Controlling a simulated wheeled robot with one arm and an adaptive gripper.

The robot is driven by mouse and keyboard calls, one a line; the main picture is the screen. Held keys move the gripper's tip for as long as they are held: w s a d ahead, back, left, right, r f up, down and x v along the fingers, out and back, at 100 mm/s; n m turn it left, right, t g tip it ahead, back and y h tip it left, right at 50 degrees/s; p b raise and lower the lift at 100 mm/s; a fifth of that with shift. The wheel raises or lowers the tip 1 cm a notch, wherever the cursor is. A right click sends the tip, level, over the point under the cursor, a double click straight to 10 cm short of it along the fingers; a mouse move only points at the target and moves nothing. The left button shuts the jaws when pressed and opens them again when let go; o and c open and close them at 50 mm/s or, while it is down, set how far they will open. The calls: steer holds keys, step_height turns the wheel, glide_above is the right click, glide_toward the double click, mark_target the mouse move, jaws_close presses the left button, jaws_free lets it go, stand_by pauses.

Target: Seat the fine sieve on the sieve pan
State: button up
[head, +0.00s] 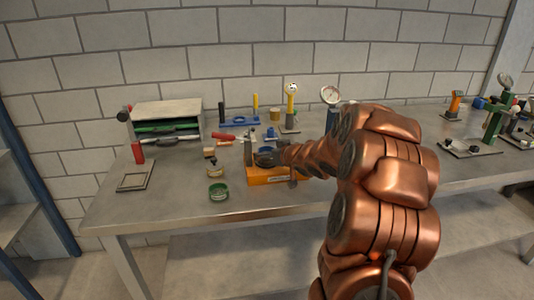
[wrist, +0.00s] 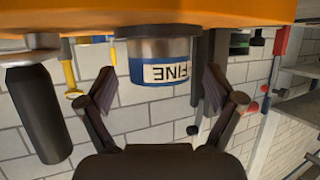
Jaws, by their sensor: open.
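The fine sieve (wrist: 158,62) is a short cylinder with a metallic band, a blue band and a white label reading FINE. The wrist view is upside down, and the sieve stands on the orange block there. My gripper (wrist: 160,88) is open, with one finger on each side of the sieve; I cannot tell whether they touch it. In the head view my gripper (head: 270,158) is at the orange block, and the arm hides part of it.
The orange block (head: 262,178) stands near the bench's front edge. A dark upright cylinder (wrist: 38,110) is beside the gripper in the wrist view. A tray rack (head: 167,108) stands at the back left. The bench front left (head: 165,208) is clear.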

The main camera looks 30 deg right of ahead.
steer(key=v, duration=1)
steer(key=shift+s, duration=0.15)
steer(key=shift+r, duration=0.1)
steer(key=s+a+f+g+p, duration=0.1)
steer(key=s+a+g, duration=0.6)
steer(key=s+a, duration=0.7)
steer(key=s+a+f+g+p, duration=0.2)
steer(key=s+a+g, duration=0.6)
steer(key=s+a, duration=0.6)
steer(key=s, duration=0.8)
steer(key=shift+s+a+f, duration=0.15)
steer(key=shift+s+a, duration=0.05)
steer(key=shift+s, duration=0.1)
